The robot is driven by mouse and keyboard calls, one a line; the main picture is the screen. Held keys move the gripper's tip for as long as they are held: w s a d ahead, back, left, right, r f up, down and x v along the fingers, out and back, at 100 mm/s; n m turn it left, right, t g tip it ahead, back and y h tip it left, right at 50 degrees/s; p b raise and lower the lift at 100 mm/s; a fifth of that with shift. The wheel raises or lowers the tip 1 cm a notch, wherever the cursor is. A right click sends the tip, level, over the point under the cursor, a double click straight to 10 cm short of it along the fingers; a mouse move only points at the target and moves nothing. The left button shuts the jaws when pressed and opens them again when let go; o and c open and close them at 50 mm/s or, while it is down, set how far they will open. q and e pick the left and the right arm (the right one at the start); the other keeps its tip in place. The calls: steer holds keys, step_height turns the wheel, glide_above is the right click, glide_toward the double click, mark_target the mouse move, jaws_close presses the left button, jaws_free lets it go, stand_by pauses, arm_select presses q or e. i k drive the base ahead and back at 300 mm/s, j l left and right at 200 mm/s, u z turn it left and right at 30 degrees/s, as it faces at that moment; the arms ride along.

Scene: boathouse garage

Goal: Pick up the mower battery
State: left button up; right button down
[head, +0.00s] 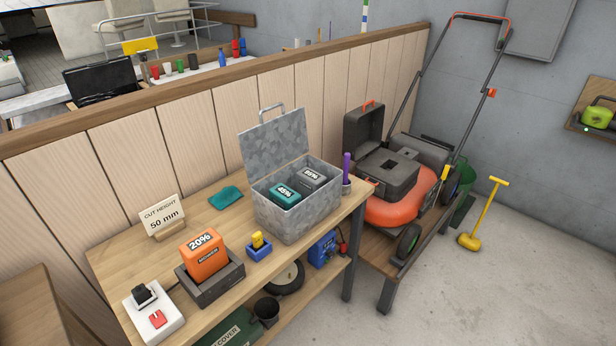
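An orange battery (204,255) marked "20%" stands upright in a dark grey dock (222,284) on the wooden workbench. A teal battery (285,193) marked "45%" and a grey battery (312,177) marked "85%" sit inside an open galvanized metal box (290,222) on the same bench. The smaller word on the orange battery is hard to read. An orange and grey mower (395,210) stands to the right of the bench, with a dark lid (362,132) raised over its housing. Neither of my grippers is in view.
The bench (112,262) also holds a "CUT HEIGHT 50 mm" sign (162,217), a teal cloth (226,198), a blue holder with a yellow item (258,247) and a white switch box (155,316). A wood-panelled partition (120,165) stands behind. Concrete floor at right is mostly clear.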

mark_target(308, 181)
steer(key=i+l+u, duration=0.15)
steer(key=l, duration=0.2)
steer(key=i+l+u, duration=0.15)
steer(key=l, duration=0.25)
steer(key=l+u, duration=0.2)
steer(key=l, duration=0.2)
